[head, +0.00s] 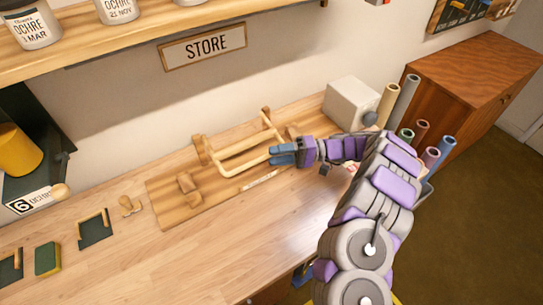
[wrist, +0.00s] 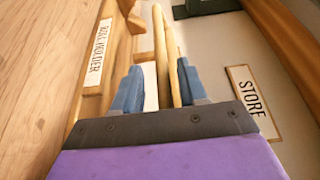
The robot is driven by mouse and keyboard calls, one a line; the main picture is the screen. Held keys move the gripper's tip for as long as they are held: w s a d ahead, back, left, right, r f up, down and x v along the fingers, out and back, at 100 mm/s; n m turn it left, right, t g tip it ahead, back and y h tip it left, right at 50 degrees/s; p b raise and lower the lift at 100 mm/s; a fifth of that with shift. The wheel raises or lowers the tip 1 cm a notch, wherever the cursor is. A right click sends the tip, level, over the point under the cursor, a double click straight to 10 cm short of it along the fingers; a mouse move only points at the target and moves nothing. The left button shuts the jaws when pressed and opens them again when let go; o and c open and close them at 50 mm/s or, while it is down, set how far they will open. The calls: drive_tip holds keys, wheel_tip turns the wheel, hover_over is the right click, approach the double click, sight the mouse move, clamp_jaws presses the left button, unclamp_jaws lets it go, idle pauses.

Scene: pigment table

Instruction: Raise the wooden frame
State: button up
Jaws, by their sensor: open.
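The wooden frame (head: 246,166) is made of pale rods and stands over a wooden base board (head: 165,206) on the bench. My gripper (head: 272,154) reaches in from the right, with its blue fingers at the front right part of the frame. In the wrist view my gripper (wrist: 160,68) is open, with one blue finger on each side of the pale rods of the frame (wrist: 161,50). Gaps show between rods and fingers. The fingers hide a little of the frame in the head view.
A shelf with jars (head: 117,9) runs above, over a STORE sign (head: 203,46). A pale box (head: 350,101) and several coloured rolls (head: 405,100) stand at right. Small tools (head: 94,229) lie at left. The front of the bench (head: 210,265) is clear.

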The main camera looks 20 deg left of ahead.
drive_tip(key=shift+x, duration=1.1)
drive_tip(key=shift+c, duration=0.4)
clamp_jaws()
